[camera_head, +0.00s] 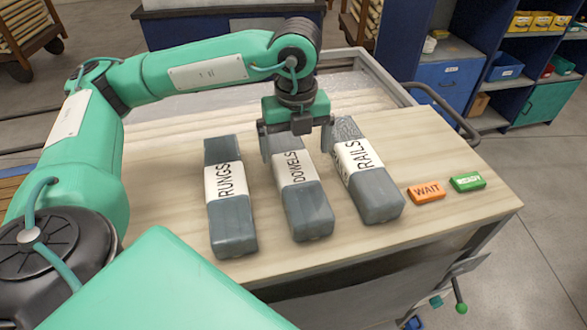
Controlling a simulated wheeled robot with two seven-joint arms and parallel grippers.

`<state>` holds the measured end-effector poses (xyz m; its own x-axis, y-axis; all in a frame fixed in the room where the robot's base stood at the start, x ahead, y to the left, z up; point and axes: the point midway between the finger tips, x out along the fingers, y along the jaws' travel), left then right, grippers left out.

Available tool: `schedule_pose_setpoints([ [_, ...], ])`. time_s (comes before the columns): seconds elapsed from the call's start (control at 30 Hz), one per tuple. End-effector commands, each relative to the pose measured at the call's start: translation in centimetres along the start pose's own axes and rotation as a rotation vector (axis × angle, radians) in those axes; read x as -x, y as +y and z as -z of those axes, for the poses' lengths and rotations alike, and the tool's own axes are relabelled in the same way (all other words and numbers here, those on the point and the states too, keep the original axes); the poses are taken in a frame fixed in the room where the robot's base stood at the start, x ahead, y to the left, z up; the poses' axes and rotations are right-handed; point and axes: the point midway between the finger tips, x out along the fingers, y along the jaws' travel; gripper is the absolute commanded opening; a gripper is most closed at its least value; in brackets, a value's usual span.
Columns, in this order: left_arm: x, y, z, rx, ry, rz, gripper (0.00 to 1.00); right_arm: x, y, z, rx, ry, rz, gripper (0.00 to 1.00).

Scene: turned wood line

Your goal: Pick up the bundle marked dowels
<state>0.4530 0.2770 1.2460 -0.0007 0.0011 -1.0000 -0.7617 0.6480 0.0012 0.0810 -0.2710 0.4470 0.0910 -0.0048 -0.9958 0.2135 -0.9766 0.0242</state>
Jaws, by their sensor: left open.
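Three grey wrapped bundles with white labels lie side by side on a wooden tabletop. The bundle marked DOWELS (309,208) is in the middle. The bundle marked RUNGS (232,225) is to its left and the bundle marked RAILS (375,193) is to its right. My left gripper (297,154) is open over the far part of the DOWELS bundle, pointing down. One finger is on its left side and the other is in the gap towards RAILS. I cannot tell whether the fingers touch it. The gripper body hides part of its far end. My right gripper is not visible.
The wooden tabletop (160,205) also holds an orange WAIT block (426,192) and a green block (467,183) on the right. A metal-framed rail (375,70) runs behind the bundles. Blue shelving (503,110) with bins stands at the back right.

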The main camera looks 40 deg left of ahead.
Motion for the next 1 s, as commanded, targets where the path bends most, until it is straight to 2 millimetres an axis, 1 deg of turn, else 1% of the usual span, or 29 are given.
schedule_pose_setpoints([
  [0.03,-0.4,0.1,0.0,0.0,0.001,-0.002,0.96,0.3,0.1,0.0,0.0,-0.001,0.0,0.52],
  [0.1,-1.1,0.1,0.0,-0.001,0.001,-0.001,0.96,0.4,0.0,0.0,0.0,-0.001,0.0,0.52],
  [0.2,-1.5,0.1,0.0,-0.001,0.0,0.0,0.96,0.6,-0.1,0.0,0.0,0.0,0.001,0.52],
  [0.33,-2.4,0.2,0.3,-0.002,0.002,-0.003,0.96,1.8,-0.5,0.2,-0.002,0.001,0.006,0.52],
  [0.5,-4.5,0.4,0.6,-0.002,0.002,-0.002,0.96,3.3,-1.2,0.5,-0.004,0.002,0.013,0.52],
  [0.63,-6.1,0.4,0.6,-0.001,0.002,-0.001,0.96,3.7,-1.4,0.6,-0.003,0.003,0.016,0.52],
  [0.73,-6.6,0.3,0.5,-0.001,0.0,0.001,0.96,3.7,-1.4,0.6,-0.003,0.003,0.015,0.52],
  [0.9,-6.6,0.3,0.5,-0.001,0.0,0.002,0.96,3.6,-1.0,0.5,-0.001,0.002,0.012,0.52],
  [0.93,-6.6,0.3,0.5,-0.001,0.0,0.002,0.92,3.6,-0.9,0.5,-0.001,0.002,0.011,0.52],
  [1.0,-6.6,0.3,0.5,-0.001,0.0,0.002,0.79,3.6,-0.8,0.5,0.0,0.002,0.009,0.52],
])
